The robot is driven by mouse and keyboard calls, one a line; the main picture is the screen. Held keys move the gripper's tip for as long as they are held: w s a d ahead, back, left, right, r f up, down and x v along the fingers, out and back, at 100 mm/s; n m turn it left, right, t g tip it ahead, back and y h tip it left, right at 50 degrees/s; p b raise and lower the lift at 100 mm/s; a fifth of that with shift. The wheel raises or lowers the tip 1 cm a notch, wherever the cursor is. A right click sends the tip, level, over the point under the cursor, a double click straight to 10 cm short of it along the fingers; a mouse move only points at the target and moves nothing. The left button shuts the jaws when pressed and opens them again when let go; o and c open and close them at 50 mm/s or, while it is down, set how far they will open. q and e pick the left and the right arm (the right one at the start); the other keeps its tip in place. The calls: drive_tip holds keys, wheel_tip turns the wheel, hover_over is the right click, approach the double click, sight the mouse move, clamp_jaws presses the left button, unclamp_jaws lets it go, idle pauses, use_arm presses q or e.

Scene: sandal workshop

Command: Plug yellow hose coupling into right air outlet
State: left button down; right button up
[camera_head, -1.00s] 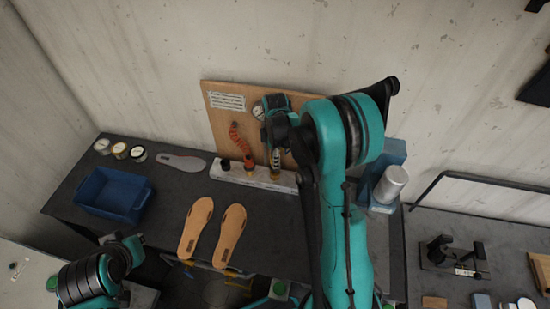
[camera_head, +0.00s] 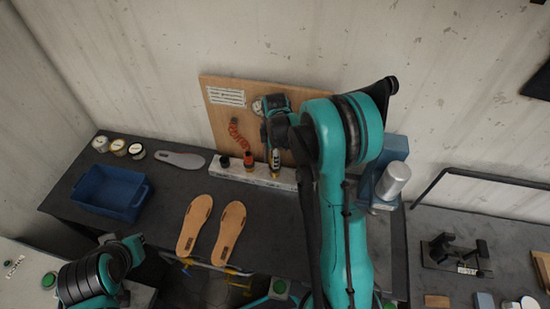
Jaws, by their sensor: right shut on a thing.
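The yellow hose coupling (camera_head: 275,169) stands roughly upright at the right part of the pale outlet bar (camera_head: 214,169). My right gripper (camera_head: 275,155) points down from above and is shut on it. The coupling's lower end is at the bar; I cannot tell whether it is seated in the right air outlet, which is hidden beneath it. An orange coupling (camera_head: 250,160) stands on the bar to its left, and a dark fitting (camera_head: 225,162) is further left. My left gripper (camera_head: 132,243) is low at the left, away from the bar; its fingers are not clear.
A wooden board (camera_head: 221,117) with a label, gauge and orange coiled hose (camera_head: 236,132) stands behind the bar. Two tan soles (camera_head: 195,226) lie in front. A blue bin (camera_head: 111,194), several jars and a grey sole (camera_head: 180,160) are left. A blue device with a pale cylinder (camera_head: 393,180) is right.

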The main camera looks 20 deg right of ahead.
drive_tip(key=shift+f+b, duration=0.45)
drive_tip(key=shift+f, duration=0.1)
drive_tip(key=o, duration=1)
drive_tip(key=shift+o, duration=0.2)
drive_tip(key=shift+r, duration=0.1)
drive_tip(key=shift+r+p, duration=3.1)
drive_tip(key=shift+r, duration=1.9)
